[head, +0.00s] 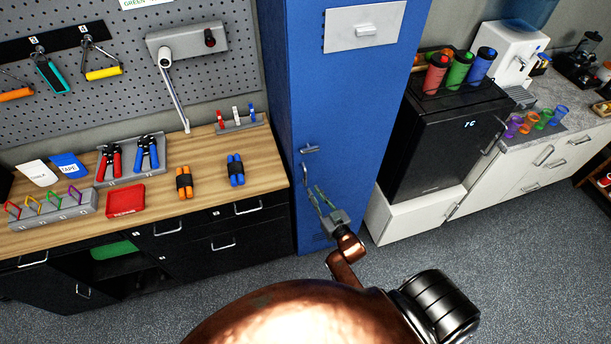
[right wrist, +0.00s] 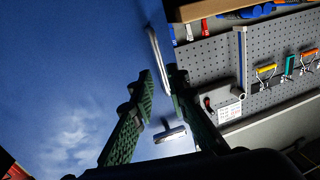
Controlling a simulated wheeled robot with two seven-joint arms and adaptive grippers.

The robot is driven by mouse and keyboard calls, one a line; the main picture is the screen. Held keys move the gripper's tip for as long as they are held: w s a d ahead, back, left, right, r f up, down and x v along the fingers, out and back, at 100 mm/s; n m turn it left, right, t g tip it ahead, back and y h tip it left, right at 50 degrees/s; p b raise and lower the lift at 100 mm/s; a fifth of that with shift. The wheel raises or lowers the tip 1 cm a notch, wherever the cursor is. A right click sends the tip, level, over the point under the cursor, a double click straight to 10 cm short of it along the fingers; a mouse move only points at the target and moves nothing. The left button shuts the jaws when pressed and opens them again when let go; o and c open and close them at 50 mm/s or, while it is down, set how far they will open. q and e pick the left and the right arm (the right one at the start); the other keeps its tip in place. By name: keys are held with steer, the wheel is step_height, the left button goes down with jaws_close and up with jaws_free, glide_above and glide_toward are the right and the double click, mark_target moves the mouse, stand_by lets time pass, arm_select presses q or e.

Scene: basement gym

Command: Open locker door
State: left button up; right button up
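The blue locker (head: 335,105) stands upright in the middle of the head view, and its door looks shut. A slim metal handle (head: 305,172) is on the door's left side, below a small metal latch piece (head: 309,149). My right gripper (head: 316,191) is close to the door at the handle. In the right wrist view my right gripper (right wrist: 161,74) has its green fingers apart. The handle bar (right wrist: 155,50) reaches into the gap between the fingertips; I cannot tell whether they touch it. The latch piece (right wrist: 170,133) also shows there. My left gripper is out of view.
A wooden-topped workbench (head: 215,165) with tools stands left of the locker, under a pegboard (head: 120,95). A black mini fridge (head: 440,140) and white cabinets (head: 530,175) stand to the right. Grey floor (head: 260,265) is open in front of the locker.

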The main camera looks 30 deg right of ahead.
mark_target(305, 178)
steer(key=w, duration=0.7)
steer(key=shift+w+d+r+p, duration=0.2)
steer(key=shift+w+r+p, duration=0.15)
steer(key=shift+w, duration=0.05)
jaws_close()
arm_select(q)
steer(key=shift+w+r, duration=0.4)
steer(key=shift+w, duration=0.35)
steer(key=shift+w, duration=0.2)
